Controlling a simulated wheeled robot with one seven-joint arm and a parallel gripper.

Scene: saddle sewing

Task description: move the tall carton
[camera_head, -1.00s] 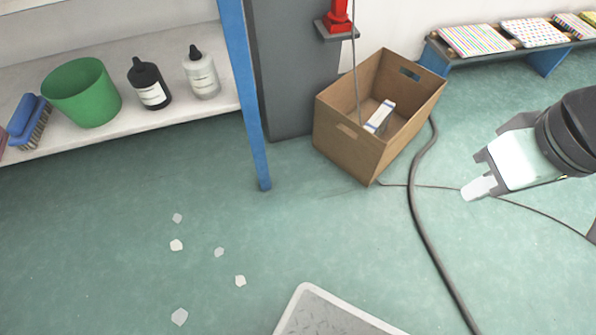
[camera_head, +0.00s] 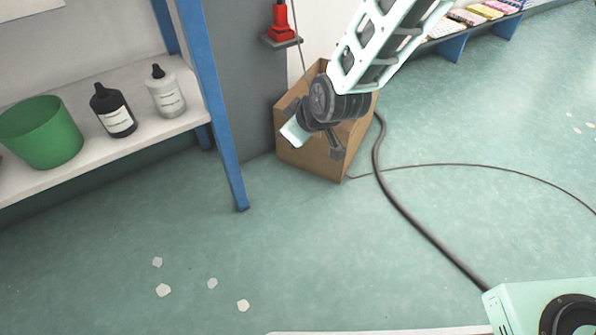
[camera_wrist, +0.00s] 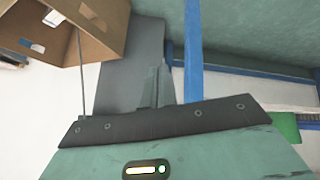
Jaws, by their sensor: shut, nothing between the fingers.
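An open brown cardboard box (camera_head: 310,158) stands on the floor by the grey pillar. It is the large carton in view. In the head view, my arm covers its opening and much of its upper part. My gripper (camera_head: 291,135) is in front of the box's upper left part; I cannot tell the gap between them. In the wrist view, the fingers of my gripper (camera_wrist: 157,85) are together and empty. The box (camera_wrist: 105,35) shows there at the upper left, off to the side of the fingers, with a small whitish item inside it.
A shelf at left carries a green bin (camera_head: 42,132), a black bottle (camera_head: 113,112) and a white bottle (camera_head: 166,92). Its blue post (camera_head: 222,120) stands left of the box. A dark cable (camera_head: 420,228) crosses the floor. Paper scraps (camera_head: 163,290) lie in front; open floor is at right.

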